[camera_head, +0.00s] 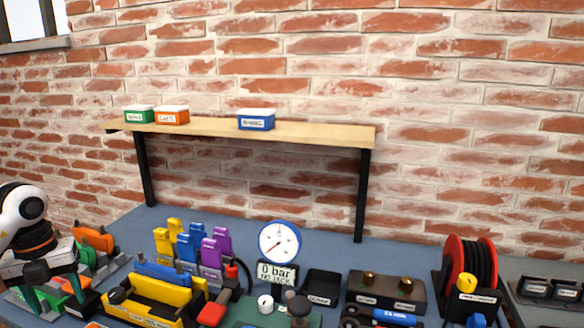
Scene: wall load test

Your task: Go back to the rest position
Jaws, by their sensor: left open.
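My left gripper (54,292) is at the lower left, with its arm coming in from the left edge. Its two fingers point down and are spread apart. They are above or in front of green and orange tools (92,240) on the bench (130,228); I cannot tell whether they touch anything. I see nothing held between the fingers. My right gripper is not in view.
A wooden shelf (315,133) on the brick wall holds green (139,115), orange (172,116) and blue (256,121) boxes. The bench is crowded: yellow jack-like tool (150,300), pressure gauge (279,242), black tray (322,286), red cable reel (470,265).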

